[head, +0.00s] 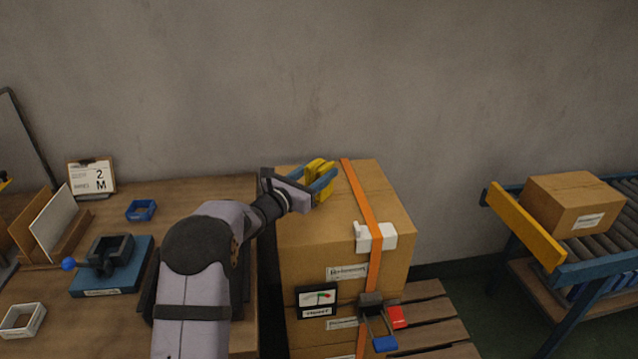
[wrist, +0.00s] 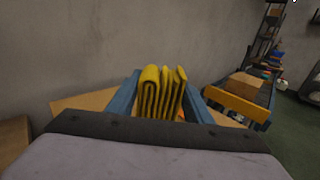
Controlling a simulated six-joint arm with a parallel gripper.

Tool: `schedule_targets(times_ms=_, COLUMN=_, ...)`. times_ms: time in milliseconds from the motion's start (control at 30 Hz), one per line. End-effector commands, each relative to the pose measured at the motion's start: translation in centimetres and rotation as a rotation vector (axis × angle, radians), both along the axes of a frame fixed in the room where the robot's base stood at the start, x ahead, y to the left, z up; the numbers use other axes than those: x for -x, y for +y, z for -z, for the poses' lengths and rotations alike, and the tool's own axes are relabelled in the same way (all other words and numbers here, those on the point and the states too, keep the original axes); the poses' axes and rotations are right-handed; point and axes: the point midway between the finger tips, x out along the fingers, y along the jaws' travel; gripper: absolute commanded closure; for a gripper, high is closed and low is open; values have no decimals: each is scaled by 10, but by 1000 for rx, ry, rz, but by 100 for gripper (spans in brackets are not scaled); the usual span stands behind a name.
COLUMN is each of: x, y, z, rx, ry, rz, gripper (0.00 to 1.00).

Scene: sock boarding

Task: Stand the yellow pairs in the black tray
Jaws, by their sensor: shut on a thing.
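My gripper (head: 318,184) is over the top of a large cardboard box, its blue fingers shut on a yellow folded sock bundle (head: 319,168). In the wrist view, the yellow bundle (wrist: 161,92) stands between the two fingers with several folds showing, upright in that view. I cannot tell whether it touches the box. A dark edge (head: 150,287) shows on the bench beside my arm; it may be the black tray, but my arm hides most of that spot.
The strapped cardboard box (head: 400,228) stands right of the wooden bench (head: 190,190). The bench holds a blue tray (head: 141,210), a white tray (head: 23,319), a blue-based fixture (head: 125,277) and a card reading 2 M (head: 91,178). A conveyor with a carton (head: 572,203) is at right.

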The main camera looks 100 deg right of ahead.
Motion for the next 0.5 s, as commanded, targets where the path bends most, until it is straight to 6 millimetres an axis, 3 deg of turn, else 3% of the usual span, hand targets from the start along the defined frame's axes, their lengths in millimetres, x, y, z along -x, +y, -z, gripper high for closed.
schedule_targets(times_ms=367, x=0, y=0, z=33, rx=-1, ry=1, rz=0, gripper=79)
schedule_targets(times_ms=500, x=0, y=0, z=37, rx=2, ry=1, rz=0, gripper=79)
